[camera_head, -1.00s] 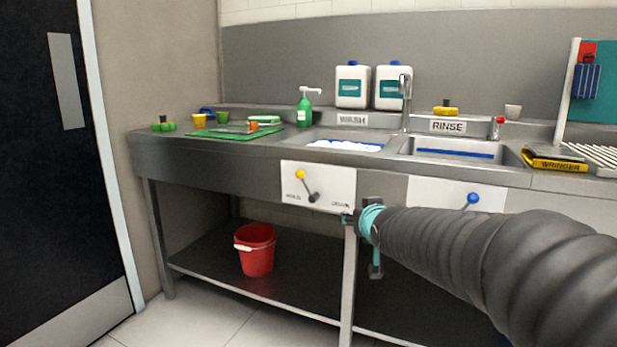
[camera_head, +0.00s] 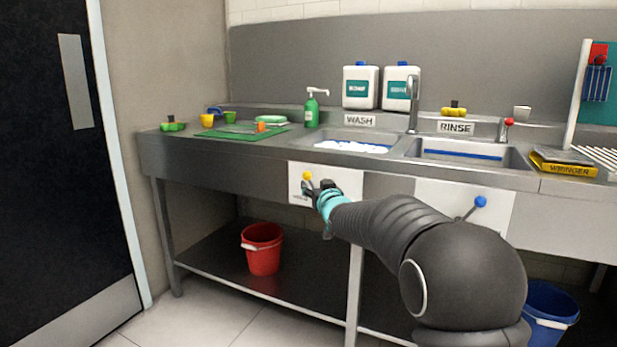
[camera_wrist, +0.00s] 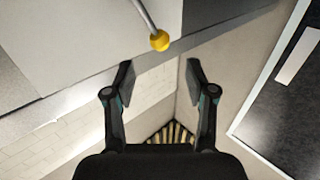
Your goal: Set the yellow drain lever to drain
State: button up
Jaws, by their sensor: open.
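The yellow drain lever (camera_head: 307,176) is on a white panel (camera_head: 345,180) on the front of the sink counter, under the WASH basin. Its ball knob is at the upper left of the panel, beside the HOLD end. In the wrist view the yellow knob (camera_wrist: 160,41) on its thin metal rod shows just beyond my fingertips, near the middle. My gripper (camera_wrist: 160,75) is open and empty, its two fingers apart. In the head view my gripper (camera_head: 318,188) is in front of the panel, close to the knob, and hides the lever's pivot and part of the panel.
A blue-knobbed lever (camera_head: 480,203) is on another panel to the right, under the RINSE basin. A red bucket (camera_head: 262,250) stands on the lower shelf. A blue bucket (camera_head: 548,310) is at lower right.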

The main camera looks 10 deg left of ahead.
aim_at(308, 177)
jog(key=p+x, duration=0.1)
jog(key=x, duration=0.6)
jog(key=shift+w+a, duration=0.15)
jog(key=shift+w, duration=0.2)
grip_shut()
